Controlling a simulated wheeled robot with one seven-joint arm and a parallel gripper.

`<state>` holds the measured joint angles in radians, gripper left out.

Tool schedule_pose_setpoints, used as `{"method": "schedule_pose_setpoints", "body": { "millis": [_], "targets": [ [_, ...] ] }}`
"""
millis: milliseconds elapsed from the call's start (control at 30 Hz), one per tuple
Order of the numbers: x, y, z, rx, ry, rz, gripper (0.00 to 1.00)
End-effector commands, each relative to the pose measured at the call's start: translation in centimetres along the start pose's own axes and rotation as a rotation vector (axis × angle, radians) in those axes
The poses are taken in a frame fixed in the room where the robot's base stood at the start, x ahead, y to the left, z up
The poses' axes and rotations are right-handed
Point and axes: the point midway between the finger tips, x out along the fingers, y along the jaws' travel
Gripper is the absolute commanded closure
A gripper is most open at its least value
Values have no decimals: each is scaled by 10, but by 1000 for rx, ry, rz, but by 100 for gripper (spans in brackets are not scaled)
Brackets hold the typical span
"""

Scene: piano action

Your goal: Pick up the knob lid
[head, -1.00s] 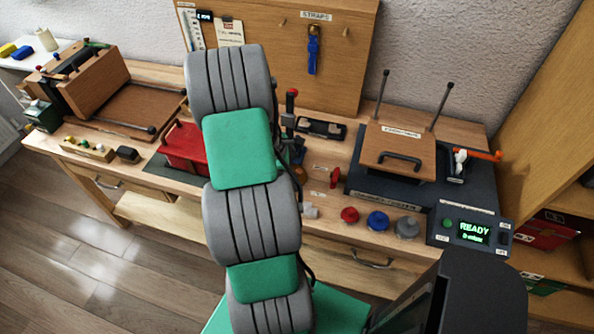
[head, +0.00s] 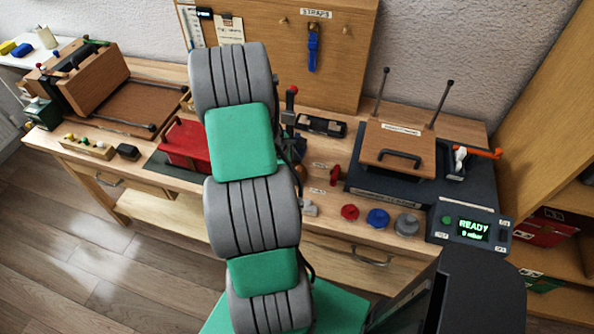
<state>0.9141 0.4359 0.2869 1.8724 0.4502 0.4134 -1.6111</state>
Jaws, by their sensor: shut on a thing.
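My gripper is not visible; my grey and green arm (head: 240,140) reaches over the bench and covers the area where its end would be. I cannot single out the knob lid with certainty. A row of small round knob-like pieces lies at the bench's front edge: a red one (head: 349,212), a blue one (head: 377,219) and a grey one (head: 406,225). A small pale grey piece (head: 309,208) shows just right of my arm. A brown rounded thing (head: 300,172) is partly hidden behind the arm.
A press with a wooden lid (head: 400,150) and two upright rods stands at the right, beside a READY display box (head: 472,228). A red box (head: 185,145) and a wooden case (head: 85,80) are at the left.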

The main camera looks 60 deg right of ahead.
Motion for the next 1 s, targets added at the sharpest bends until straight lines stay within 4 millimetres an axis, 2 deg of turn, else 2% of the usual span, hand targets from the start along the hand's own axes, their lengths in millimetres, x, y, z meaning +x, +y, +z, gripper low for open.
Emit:
{"method": "schedule_pose_setpoints", "body": {
  "millis": [100, 367, 567, 633, 833, 1000],
  "targets": [
    [0, 0, 0, 0, 0, 0, 69],
    [-1, 1, 0, 0, 0, 1, 69],
    [-18, 5, 7, 3, 1, 6, 69],
    [-35, 4, 10, 1, 2, 8, 69],
    [-102, -27, 9, -1, 3, 11, 69],
    [-137, -66, -7, -4, 3, 6, 69]
  ]
}}
